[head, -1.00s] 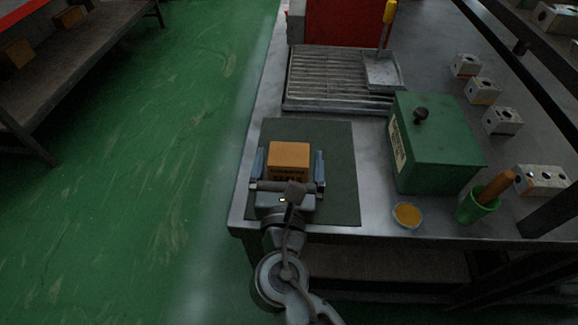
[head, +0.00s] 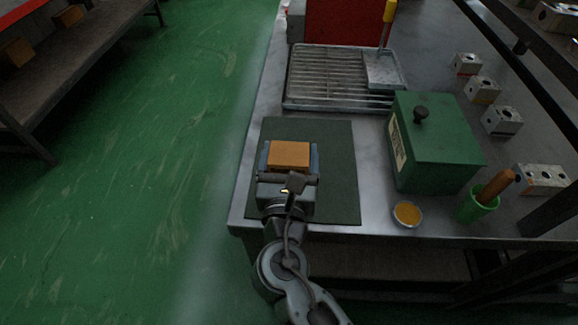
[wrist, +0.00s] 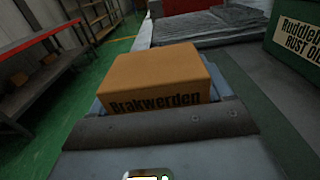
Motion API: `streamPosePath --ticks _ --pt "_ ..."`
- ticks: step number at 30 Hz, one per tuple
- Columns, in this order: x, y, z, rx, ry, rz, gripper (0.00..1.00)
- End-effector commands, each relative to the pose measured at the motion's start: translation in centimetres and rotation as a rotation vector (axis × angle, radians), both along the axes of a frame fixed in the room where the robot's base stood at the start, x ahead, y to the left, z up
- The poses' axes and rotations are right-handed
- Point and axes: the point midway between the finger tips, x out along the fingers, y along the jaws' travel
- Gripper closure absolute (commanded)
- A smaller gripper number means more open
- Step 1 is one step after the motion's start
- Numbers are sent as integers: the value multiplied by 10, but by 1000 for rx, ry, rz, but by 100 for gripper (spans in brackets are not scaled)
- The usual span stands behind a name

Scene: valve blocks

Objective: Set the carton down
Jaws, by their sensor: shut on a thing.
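The carton (head: 289,154) is an orange-tan box. In the wrist view the carton (wrist: 158,78) shows dark lettering "Brakwerden" on its near face. My gripper (head: 290,160) is shut on it, with a finger at its left and right sides. The carton is over the dark green mat (head: 336,150) on the near left part of the metal bench. Its underside is hidden, so I cannot tell whether it touches the mat.
A green box with a black knob (head: 432,140) stands right of the mat. A dish of amber stuff (head: 407,214) and a green cup (head: 477,207) are near the front edge. A slatted metal tray (head: 330,75) lies behind. Several valve blocks (head: 502,120) stand at right.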

Motion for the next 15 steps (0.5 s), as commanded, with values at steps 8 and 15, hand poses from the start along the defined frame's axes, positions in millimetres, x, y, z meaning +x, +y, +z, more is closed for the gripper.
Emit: streamPosePath --ticks 8,15 --pt "0 0 1 1 -1 0 69" --pt "0 0 17 2 -4 -1 69"
